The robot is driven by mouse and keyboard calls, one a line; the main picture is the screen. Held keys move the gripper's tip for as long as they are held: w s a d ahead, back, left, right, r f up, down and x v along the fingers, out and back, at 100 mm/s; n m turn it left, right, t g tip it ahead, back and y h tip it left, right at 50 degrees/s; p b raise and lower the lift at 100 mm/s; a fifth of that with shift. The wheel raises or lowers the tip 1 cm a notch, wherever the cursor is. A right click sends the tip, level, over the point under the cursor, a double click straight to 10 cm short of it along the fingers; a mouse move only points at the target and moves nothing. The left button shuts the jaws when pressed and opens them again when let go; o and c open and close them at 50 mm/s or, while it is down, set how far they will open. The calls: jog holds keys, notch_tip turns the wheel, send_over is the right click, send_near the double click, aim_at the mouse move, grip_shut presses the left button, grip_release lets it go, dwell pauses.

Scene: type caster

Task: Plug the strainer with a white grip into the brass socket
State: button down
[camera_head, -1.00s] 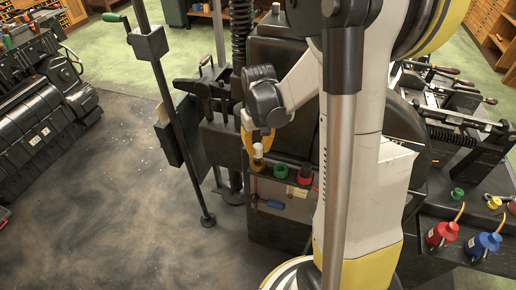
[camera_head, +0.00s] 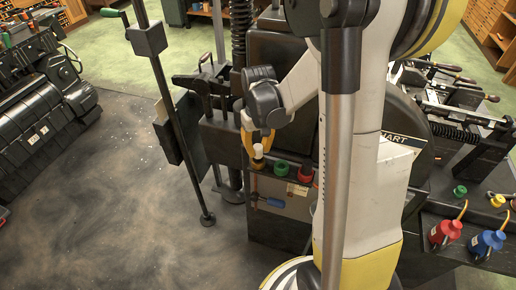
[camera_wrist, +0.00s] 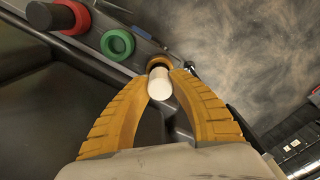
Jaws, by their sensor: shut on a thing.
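The strainer's white grip (camera_wrist: 160,85) is between the two yellow fingers of my gripper (camera_wrist: 162,78) in the wrist view; the fingertips are closed on it. In the head view, my gripper (camera_head: 258,140) is above the white grip (camera_head: 259,151). The brass socket (camera_wrist: 158,61) is a ring on the ledge just past the grip, and the strainer's dark lower part lines up with its opening. The brass socket (camera_head: 257,163) also shows right under the grip in the head view. I cannot tell how deep the strainer sits in it.
A green ring socket (camera_wrist: 117,44) lies beside the brass one, then a red socket (camera_wrist: 76,17) with a dark piece in it. A blue-handled tool (camera_head: 268,202) hangs below the ledge. A black post (camera_head: 180,130) stands to the left. Red (camera_head: 444,233) and blue (camera_head: 487,243) cans stand at right.

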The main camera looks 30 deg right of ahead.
aim_at(258, 147)
jog(key=shift+f+b, duration=0.65)
jog(key=shift+f, duration=0.15)
jog(key=c, duration=1.2)
grip_release()
jog(key=shift+o, duration=0.2)
jog(key=shift+r, duration=0.1)
notch_tip(258, 147, up, 12)
jog(key=shift+s, duration=0.1)
jog(key=s+a+r+n+t, duration=0.1)
jog(key=s+a+r+t, duration=0.2)
jog(key=s+a+t, duration=0.4)
jog(key=s+a, duration=0.3)
jog(key=a, duration=0.3)
jog(key=shift+s+a+r+n+b, duration=0.15)
jog(key=shift+s+a+n+b, duration=0.15)
jog(key=shift+n+b, duration=0.1)
